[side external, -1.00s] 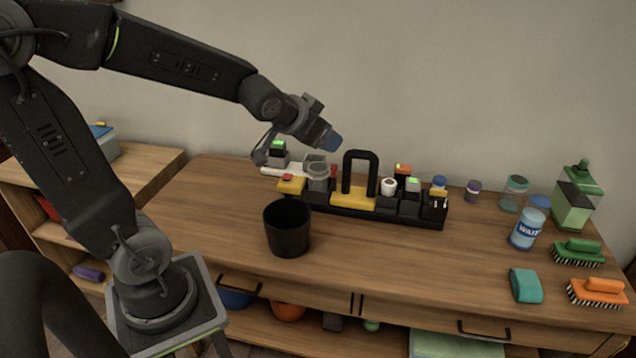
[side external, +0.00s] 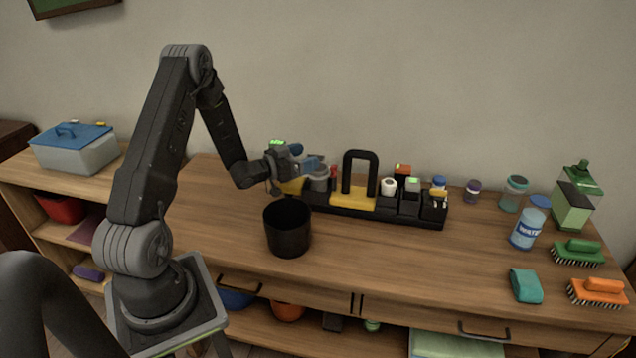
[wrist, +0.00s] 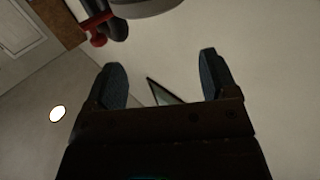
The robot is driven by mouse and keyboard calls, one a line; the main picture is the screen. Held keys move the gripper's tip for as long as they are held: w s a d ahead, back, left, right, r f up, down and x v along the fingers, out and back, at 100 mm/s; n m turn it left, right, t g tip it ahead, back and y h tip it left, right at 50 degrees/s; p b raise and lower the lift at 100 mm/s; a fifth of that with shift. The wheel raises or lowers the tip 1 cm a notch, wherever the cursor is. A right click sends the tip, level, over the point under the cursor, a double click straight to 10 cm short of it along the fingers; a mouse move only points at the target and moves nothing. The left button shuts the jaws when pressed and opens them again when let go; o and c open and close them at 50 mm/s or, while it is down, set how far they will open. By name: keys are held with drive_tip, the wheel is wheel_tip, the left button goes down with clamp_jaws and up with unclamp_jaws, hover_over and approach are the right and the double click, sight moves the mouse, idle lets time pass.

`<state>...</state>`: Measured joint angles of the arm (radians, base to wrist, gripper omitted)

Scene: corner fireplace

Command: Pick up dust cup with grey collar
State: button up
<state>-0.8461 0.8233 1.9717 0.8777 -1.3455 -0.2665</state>
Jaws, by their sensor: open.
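The dust cup with grey collar (side external: 319,180) stands upright at the left part of the black caddy, partly hidden behind my gripper. My gripper (side external: 312,163) is held low and nearly level beside the cup's upper part; I cannot tell whether they touch. In the wrist view, my gripper's (wrist: 162,75) two blue-grey fingers are spread wide with nothing between them. A grey rounded rim (wrist: 146,7) at the top edge there, beyond the fingertips, looks like the cup's collar.
The black caddy (side external: 375,214) has a tall black handle (side external: 361,156) right of the cup and several small items. A black bin (side external: 288,230) stands in front. Bottles and brushes are at the right. The table's front middle is clear.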

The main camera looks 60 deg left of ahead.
sight(318, 182)
wheel_tip(318, 182, down, 6)
drive_tip(key=shift+r, duration=0.1)
drive_tip(key=shift+w, duration=1.55)
drive_tip(key=shift+c, duration=0.4)
drive_tip(key=c, duration=0.6)
